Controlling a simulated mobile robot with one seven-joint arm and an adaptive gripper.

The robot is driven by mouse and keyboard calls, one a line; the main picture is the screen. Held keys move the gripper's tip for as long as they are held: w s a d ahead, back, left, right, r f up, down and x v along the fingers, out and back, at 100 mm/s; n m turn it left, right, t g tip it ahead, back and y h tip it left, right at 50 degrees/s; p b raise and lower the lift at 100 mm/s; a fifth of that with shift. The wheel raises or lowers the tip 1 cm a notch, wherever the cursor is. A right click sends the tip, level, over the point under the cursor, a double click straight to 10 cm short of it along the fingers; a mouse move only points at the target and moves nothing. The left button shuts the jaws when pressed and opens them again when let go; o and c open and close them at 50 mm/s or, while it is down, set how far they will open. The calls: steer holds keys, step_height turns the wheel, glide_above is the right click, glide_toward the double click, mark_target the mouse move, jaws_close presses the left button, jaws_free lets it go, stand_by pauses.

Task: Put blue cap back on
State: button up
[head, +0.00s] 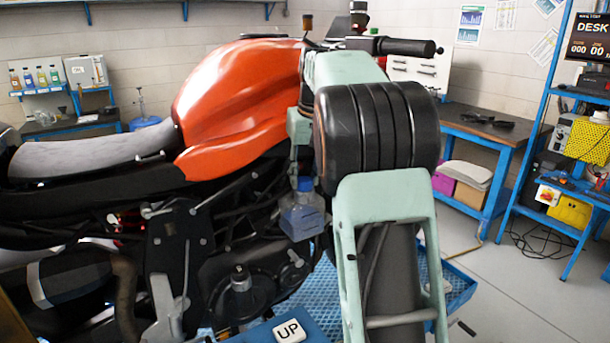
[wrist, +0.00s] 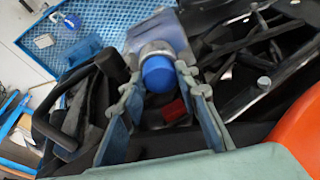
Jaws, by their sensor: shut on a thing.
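A translucent bluish bottle (head: 302,218) hangs upright below my gripper (head: 301,172) in the head view, beside the motorcycle's engine. A blue cap (wrist: 158,73) is at the bottle's neck, its top toward the wrist camera; the bottle body (wrist: 160,35) shows beyond it. My gripper's fingers (wrist: 163,78) are on both sides of the cap and neck. They are shut on the capped bottle; I cannot tell whether they press on the cap or the neck. Whether the cap is fully seated is also unclear.
The motorcycle with its orange tank (head: 238,95) stands close on the left. A blue mesh tray (wrist: 70,50) lies below, with a small blue item (wrist: 72,21) in it. Floor at right is mostly clear.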

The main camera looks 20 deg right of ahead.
mark_target(305, 180)
steer(key=shift+f, duration=0.1)
steer(key=o, duration=1.5)
steer(key=shift+r+p, duration=1.95)
steer(key=shift+r, duration=1.55)
